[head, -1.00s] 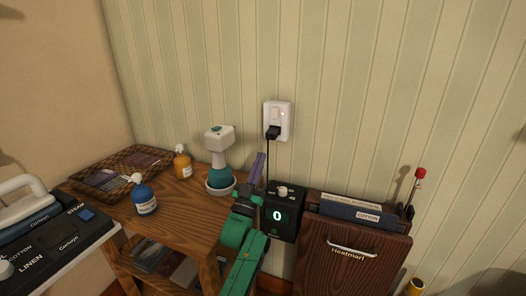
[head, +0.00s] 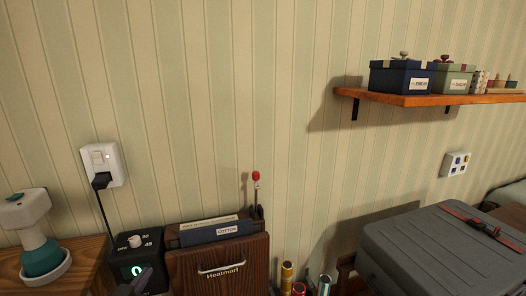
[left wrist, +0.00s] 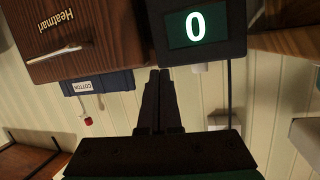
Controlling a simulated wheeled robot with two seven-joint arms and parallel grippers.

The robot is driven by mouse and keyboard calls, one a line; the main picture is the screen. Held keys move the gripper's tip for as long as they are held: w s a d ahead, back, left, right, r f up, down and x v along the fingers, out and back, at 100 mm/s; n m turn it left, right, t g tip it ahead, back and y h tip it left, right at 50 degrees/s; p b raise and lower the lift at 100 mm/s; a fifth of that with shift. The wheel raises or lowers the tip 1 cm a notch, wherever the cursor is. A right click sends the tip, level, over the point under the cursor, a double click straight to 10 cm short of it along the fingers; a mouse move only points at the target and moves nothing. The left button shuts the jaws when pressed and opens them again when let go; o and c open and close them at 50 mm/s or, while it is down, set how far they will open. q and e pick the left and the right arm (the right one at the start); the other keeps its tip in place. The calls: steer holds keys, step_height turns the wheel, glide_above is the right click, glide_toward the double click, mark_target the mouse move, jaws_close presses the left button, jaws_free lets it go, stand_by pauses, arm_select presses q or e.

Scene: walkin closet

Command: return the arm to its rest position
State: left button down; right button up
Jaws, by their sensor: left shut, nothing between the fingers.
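My left gripper (head: 138,284) shows only as dark fingertips at the bottom of the head view, in front of the black timer box (head: 148,256). In the left wrist view my left gripper (left wrist: 157,75) is shut and empty, its two fingers side by side. The rest of the left arm is outside the head view. My right gripper is in neither view.
A wooden Heatmarl cabinet (head: 218,272) stands right of the timer. A white-and-teal device (head: 36,236) stands on a wooden table (head: 85,258) at left. A plugged wall socket (head: 100,165) is above. A grey case (head: 440,255) and a wall shelf (head: 430,99) are at right.

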arm_select(q)
steer(key=s+d+f+m+g+h, duration=0.1)
steer(key=s+d+f+g, duration=0.25)
steer(key=s, duration=0.35)
steer(key=s+d+f+g, duration=0.3)
steer(key=s+f+g, duration=0.1)
steer(key=s, duration=0.3)
steer(key=s+d+f+m+g+h, duration=0.1)
steer(key=s+d+f+g, duration=0.25)
steer(key=s, duration=0.45)
step_height(320, 180, down, 20)
steer(key=s+a+g+p, duration=0.1)
steer(key=s+g+p, duration=0.1)
steer(key=p, duration=0.3)
steer(key=s+a+f+p, duration=0.1)
steer(key=s+f, duration=0.4)
steer(key=s, duration=0.3)
steer(key=s+a+f+g+p, duration=0.1)
steer(key=s+f+p, duration=0.1)
steer(key=s+f, duration=0.3)
steer(key=s, duration=0.3)
steer(key=shift+s+a, duration=0.15)
steer(key=shift+a, duration=0.25)
